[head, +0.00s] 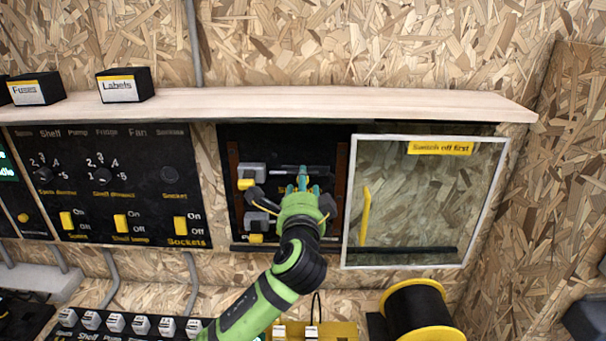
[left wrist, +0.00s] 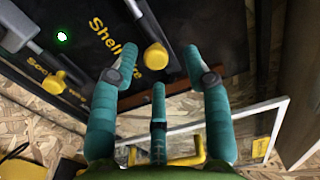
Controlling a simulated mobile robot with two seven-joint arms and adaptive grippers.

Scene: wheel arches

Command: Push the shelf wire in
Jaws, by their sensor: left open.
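The dark wire panel (head: 290,158) is in the middle of the head view, below the wooden shelf. My left gripper (head: 303,182) is in front of it and hides much of its middle and right side. In the left wrist view the panel (left wrist: 85,75) carries partly covered lettering that starts with "Shel". A yellow knob-like end (left wrist: 155,56) beside that lettering shows between my spread teal fingers. The gripper is open; I cannot tell whether a finger touches this yellow end. Another yellow end (left wrist: 55,82) lies further left by a grey part. My right gripper is not in view.
A framed clear cover (head: 405,200) with a yellow handle and a "Switch off first" label stands right of the panel. The switch board (head: 110,185) is at left. A yellow-and-black spool (head: 418,308) is below right. Boxes stand on the shelf (head: 270,103).

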